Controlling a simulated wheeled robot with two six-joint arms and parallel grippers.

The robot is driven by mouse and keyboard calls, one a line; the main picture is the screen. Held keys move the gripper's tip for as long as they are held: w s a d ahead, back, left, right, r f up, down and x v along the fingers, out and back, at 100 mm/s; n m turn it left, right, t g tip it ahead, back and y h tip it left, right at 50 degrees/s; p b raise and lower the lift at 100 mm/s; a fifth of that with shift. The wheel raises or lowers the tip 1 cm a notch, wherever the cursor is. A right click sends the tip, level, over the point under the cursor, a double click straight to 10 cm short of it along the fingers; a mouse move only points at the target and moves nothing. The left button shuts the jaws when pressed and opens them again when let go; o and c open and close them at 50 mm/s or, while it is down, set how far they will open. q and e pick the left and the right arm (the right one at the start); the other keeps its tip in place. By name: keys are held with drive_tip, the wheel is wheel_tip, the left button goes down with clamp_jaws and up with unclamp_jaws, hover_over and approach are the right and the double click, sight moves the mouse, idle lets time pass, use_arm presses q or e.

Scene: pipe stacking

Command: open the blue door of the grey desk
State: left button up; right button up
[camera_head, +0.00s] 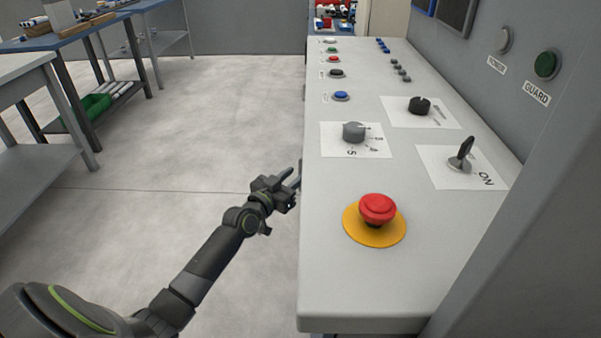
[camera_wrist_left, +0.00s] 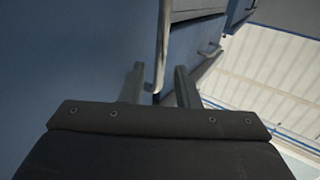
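The grey desk (camera_head: 335,275) runs along the right of the head view; its door side is hidden there. In the left wrist view a blue panel (camera_wrist_left: 60,60), which looks like the door, fills the left side. A grey bar handle (camera_wrist_left: 163,45) stands on the blue front. My left gripper (camera_head: 286,182) is beside the desk's left edge. In the left wrist view its two fingers (camera_wrist_left: 160,85) are apart, with the handle's lower end between them. A gap shows on both sides of the handle. My right gripper is out of view.
The desk top carries a red push button (camera_head: 378,209) on a yellow base, a grey knob (camera_head: 354,132) and a black switch (camera_head: 462,155). The floor (camera_head: 200,130) left of the desk is clear. Tables (camera_head: 60,40) stand at the far left.

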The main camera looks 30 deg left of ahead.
sight(300, 170)
use_arm(q)
drive_tip(key=shift+w+d+b, duration=0.15)
drive_tip(key=shift+w+b, duration=0.05)
drive_tip(key=shift+w, duration=0.8)
drive_tip(key=shift+w+d+b, duration=0.1)
drive_tip(key=shift+w+b, duration=0.05)
drive_tip(key=shift+w, duration=0.8)
drive_tip(key=shift+c, duration=0.2)
clamp_jaws()
